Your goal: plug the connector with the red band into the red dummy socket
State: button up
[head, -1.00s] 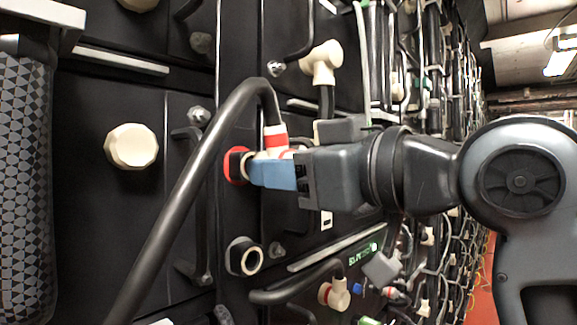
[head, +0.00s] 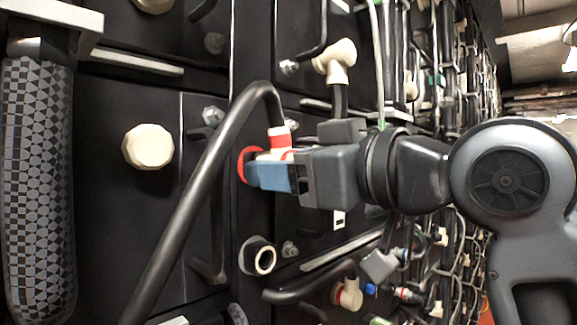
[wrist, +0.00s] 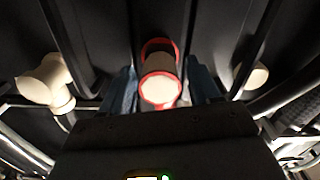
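The connector (head: 279,138) is a cream elbow with a red band and a thick black cable. My gripper (head: 268,174) has blue fingers on it in the head view. In the wrist view the connector (wrist: 159,90) sits between the two fingers of my gripper (wrist: 161,86), close against both. The red dummy socket (head: 244,163) shows as a red ring on the black battery face, right at the fingertips. The connector's nose points at it; fingers hide how deep it sits. In the wrist view the socket's red rim (wrist: 159,42) shows just beyond the connector.
A black socket with a pale ring (head: 264,260) is below. A cream cap (head: 147,146) is on the left. Cream elbow connectors stand above (head: 336,62) and below right (head: 348,294). The black cable (head: 200,190) loops down to the lower left. A patterned column (head: 38,190) stands far left.

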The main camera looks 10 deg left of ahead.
jog(key=shift+o, duration=0.4)
jog(key=shift+s+d, duration=0.1)
jog(key=shift+s+d, duration=0.2)
jog(key=shift+d, duration=0.1)
jog(key=b+v, duration=0.1)
jog(key=v, duration=0.6)
jog(key=shift+b, duration=0.3)
